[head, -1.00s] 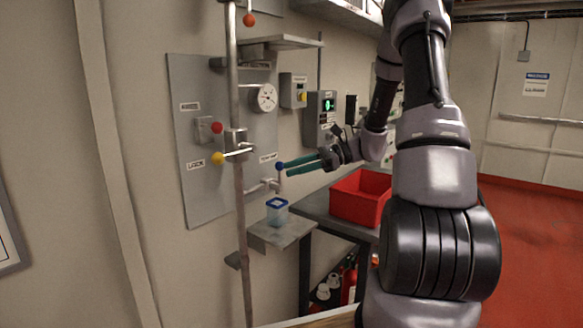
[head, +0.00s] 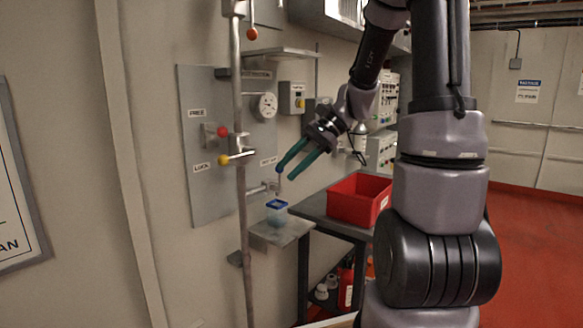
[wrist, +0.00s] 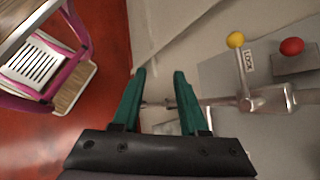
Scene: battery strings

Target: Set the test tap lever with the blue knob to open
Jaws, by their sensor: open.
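I cannot make out the blue knob in the wrist view.
A yellow-knobbed lever (head: 223,160) and a red knob (head: 222,132) are left of the tap, by a vertical pipe (head: 240,200). A blue-rimmed cup (head: 277,211) stands on a small shelf (head: 285,233) below. A red bin (head: 352,202) is to the right.

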